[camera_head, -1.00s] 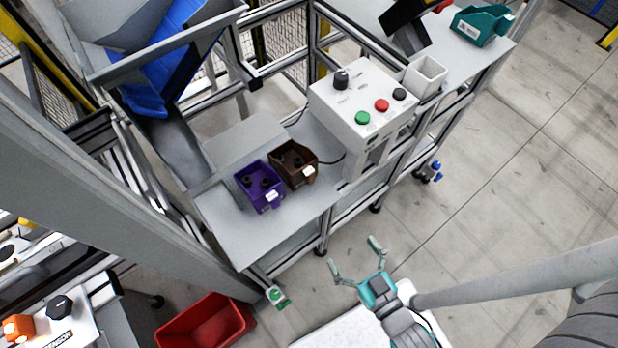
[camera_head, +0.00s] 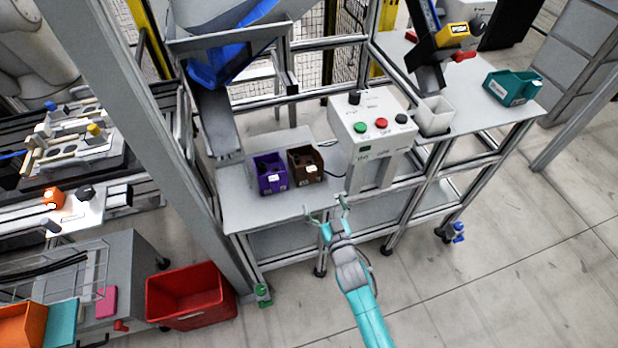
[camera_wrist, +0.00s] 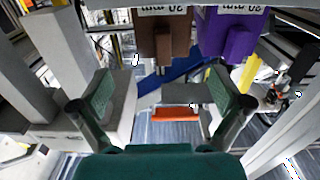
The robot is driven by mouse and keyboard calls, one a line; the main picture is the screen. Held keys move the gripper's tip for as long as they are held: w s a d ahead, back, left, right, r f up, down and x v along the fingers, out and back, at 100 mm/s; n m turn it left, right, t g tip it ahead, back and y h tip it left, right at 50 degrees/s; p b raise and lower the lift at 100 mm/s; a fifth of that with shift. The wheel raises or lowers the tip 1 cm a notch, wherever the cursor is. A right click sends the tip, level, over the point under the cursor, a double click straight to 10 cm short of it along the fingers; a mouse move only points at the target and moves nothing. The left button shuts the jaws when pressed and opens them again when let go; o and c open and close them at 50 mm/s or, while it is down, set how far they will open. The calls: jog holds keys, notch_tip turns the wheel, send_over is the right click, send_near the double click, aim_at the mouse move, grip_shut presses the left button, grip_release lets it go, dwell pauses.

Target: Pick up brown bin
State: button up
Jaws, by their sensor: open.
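The brown bin (camera_head: 305,165) sits on the grey workbench (camera_head: 245,212), just right of the purple bin (camera_head: 270,174). Both have white labels on the front and dark parts inside. My gripper (camera_head: 326,208) is open and empty near the front edge of the bench, in front of and slightly right of the brown bin. In the wrist view the brown bin (camera_wrist: 163,40) is at the top centre, beyond the open fingers (camera_wrist: 160,95), with the purple bin (camera_wrist: 230,38) to its right. Only the lower parts of the bins show there.
A control box (camera_head: 372,140) with coloured buttons stands right of the brown bin. A white container (camera_head: 435,118) and a teal bin (camera_head: 512,88) are farther right. A red crate (camera_head: 190,296) is on the floor at left. A grey post (camera_head: 150,130) rises left of the bench.

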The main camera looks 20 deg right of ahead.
aim_at(313, 179)
jog(key=w, duration=0.6)
jog(key=shift+r, duration=0.1)
jog(key=shift+w+a+r, duration=0.1)
jog(key=shift+w+r, duration=0.05)
jog(key=shift+w, duration=1.15)
jog(key=shift+w+a+r, duration=0.1)
jog(key=shift+w, duration=1.15)
jog(key=c, duration=0.8)
